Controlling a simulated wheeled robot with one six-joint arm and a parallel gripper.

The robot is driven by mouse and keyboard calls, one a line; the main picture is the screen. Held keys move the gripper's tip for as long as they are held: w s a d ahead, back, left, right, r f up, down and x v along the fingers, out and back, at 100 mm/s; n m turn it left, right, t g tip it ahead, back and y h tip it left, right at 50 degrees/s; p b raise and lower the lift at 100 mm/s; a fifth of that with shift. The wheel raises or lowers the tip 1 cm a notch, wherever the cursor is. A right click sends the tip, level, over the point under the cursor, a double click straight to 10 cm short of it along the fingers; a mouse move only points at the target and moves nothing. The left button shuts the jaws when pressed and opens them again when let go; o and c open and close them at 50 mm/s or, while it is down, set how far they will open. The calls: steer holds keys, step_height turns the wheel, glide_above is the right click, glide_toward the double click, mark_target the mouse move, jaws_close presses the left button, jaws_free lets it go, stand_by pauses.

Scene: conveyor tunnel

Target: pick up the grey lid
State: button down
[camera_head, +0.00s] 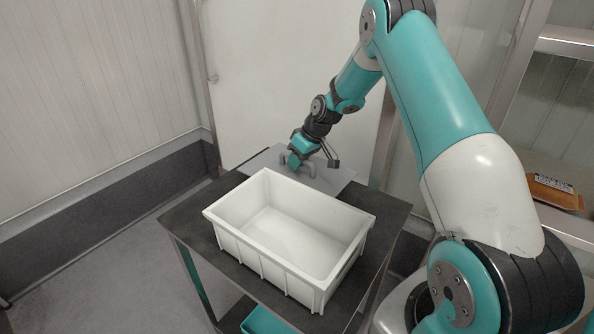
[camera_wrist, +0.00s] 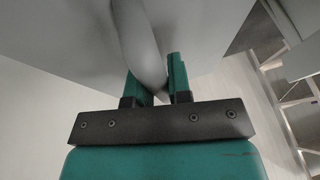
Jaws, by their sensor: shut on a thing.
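The grey lid (camera_head: 333,181) is a flat plate with a raised handle, at the back of the dark table behind the white bin. In the wrist view the lid (camera_wrist: 75,45) fills the upper part, and its grey handle (camera_wrist: 138,35) runs down between my fingers. My gripper (camera_head: 300,160) is at the handle in the head view. In the wrist view my gripper (camera_wrist: 155,82) is shut on the lid's handle, with a teal finger on each side. Whether the lid touches the table or is slightly raised I cannot tell.
An empty white bin (camera_head: 228,240) stands on the dark table (camera_head: 185,217) in front of the lid. A shelf with a brown package (camera_head: 553,191) is at the right. A pale wall panel (camera_head: 285,75) stands behind the table. The floor at left is clear.

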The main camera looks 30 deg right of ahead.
step_height(320, 180, up, 17)
steer(key=b, duration=0.1)
steer(key=shift+b, duration=0.3)
steer(key=shift+r, duration=0.1)
steer(key=c, duration=1.6)
jaws_free()
jaws_close()
